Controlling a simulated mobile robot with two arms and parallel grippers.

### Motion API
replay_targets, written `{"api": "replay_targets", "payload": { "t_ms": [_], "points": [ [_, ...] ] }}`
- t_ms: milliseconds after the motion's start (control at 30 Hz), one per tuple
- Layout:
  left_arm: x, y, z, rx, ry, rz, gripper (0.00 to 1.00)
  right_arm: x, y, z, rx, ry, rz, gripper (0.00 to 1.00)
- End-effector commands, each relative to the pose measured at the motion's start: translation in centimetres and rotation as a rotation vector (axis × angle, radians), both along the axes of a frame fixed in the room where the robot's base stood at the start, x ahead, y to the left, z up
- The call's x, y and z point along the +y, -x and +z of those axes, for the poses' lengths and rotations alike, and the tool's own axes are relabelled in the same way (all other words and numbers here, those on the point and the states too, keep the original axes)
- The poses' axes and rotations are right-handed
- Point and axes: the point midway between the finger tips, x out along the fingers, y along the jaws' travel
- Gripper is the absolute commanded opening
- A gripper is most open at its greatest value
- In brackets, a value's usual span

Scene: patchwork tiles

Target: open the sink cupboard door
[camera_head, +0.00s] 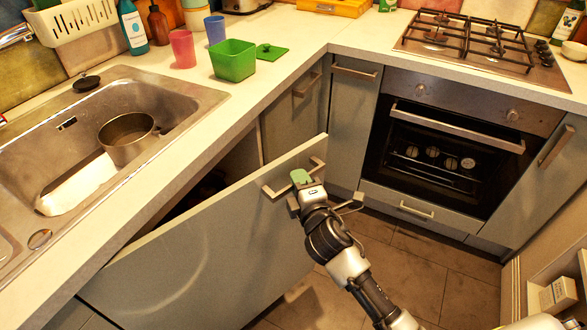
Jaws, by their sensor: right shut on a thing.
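The sink cupboard door (215,250) is a grey-green panel below the sink. It stands swung out from the counter, and a dark gap (195,197) shows behind its top edge. Its metal bar handle (271,191) is near the upper right corner of the door. My right gripper (300,180) is shut on the handle, with its arm coming up from the bottom right. The gripper hides part of the handle. My left gripper is out of view.
The steel sink (90,130) holds a pot (127,140). Cups, a green box (233,61) and bottles stand on the counter. The oven (445,150) and a corner cupboard (350,125) are to the right. Tiled floor (410,265) is clear; an open shelf (545,275) stands far right.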

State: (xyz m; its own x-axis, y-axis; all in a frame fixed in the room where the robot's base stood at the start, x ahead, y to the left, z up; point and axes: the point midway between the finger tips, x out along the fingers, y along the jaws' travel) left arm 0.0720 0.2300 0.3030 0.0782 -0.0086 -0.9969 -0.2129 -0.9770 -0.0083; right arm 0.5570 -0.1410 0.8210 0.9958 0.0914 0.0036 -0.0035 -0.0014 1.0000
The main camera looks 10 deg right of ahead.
Motion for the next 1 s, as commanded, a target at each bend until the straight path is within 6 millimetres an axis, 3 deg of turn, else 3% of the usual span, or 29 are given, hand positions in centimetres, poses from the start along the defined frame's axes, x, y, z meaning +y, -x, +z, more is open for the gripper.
{"api": "replay_targets", "payload": {
  "t_ms": [100, 300, 667, 700, 833, 1000],
  "points": [
    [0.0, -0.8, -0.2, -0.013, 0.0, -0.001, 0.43, -0.7, 2.8, -0.4, 0.008, -0.008, -0.056, 0.0],
    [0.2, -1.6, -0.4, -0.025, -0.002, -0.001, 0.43, -1.8, 5.3, -0.3, 0.008, -0.005, -0.119, 0.0],
    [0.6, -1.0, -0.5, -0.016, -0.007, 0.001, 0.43, -2.0, 5.6, -0.1, 0.006, -0.003, -0.129, 0.0],
    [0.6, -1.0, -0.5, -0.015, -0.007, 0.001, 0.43, -2.0, 5.6, -0.1, 0.006, -0.003, -0.129, 0.24],
    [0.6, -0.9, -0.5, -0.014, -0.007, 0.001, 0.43, -2.0, 5.6, -0.1, 0.005, -0.002, -0.13, 0.44],
    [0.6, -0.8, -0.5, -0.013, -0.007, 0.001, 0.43, -2.1, 5.6, 0.0, 0.004, -0.001, -0.13, 0.45]
  ]
}}
